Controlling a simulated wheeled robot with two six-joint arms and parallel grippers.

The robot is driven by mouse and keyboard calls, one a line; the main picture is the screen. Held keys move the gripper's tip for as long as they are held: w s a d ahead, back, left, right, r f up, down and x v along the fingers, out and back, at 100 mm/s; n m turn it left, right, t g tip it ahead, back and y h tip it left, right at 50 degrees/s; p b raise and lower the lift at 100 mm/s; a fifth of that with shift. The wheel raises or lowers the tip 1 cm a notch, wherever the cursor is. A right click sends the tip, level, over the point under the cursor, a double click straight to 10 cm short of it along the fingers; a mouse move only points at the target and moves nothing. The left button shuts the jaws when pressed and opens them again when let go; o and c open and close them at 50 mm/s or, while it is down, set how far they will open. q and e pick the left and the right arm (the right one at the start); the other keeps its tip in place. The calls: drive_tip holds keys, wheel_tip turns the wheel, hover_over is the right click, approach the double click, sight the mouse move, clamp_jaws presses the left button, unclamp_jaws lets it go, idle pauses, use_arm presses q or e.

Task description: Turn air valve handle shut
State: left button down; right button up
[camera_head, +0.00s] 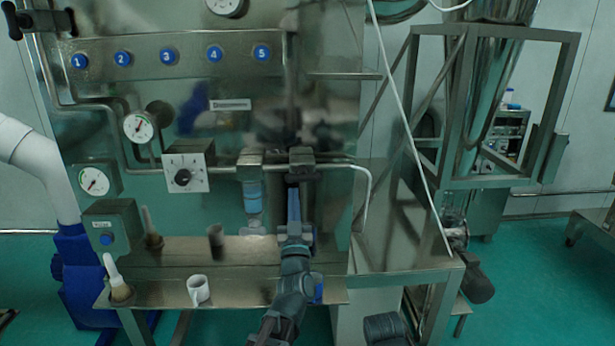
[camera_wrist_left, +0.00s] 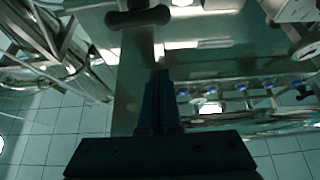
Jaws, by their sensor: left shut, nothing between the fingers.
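The air valve (camera_head: 302,157) is a dark block on the horizontal pipe at the middle of the steel panel. In the left wrist view a black bar-shaped handle (camera_wrist_left: 138,17) with rounded ends shows at the top, beyond my fingertips and a little left of them. My left gripper (camera_head: 293,190) is upright just below the valve, its blue fingers shut and empty. In the left wrist view the shut fingers (camera_wrist_left: 160,75) show apart from the handle. The gripper partly hides the lower side of the valve in the head view. My right gripper is not in view.
A blue-bowled filter (camera_head: 252,190) hangs on the pipe just left of my gripper. A grey dial box (camera_head: 185,175) and gauges are further left. A white mug (camera_head: 198,290) stands on the steel shelf (camera_head: 240,288) below.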

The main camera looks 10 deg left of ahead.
use_arm(q)
wheel_tip(320, 180, up, 5)
drive_tip(key=p, duration=0.5)
hover_over(293, 178)
drive_tip(key=s, duration=0.3)
drive_tip(key=f+b, duration=0.1)
drive_tip(key=w+f+b, duration=0.1)
drive_tip(key=f+b, duration=0.1)
drive_tip(key=shift+d, duration=0.2)
drive_tip(key=shift+w+f+b, duration=0.1)
drive_tip(key=shift+f+b, duration=0.4)
drive_tip(key=shift+f, duration=0.05)
drive_tip(key=shift+r, duration=0.1)
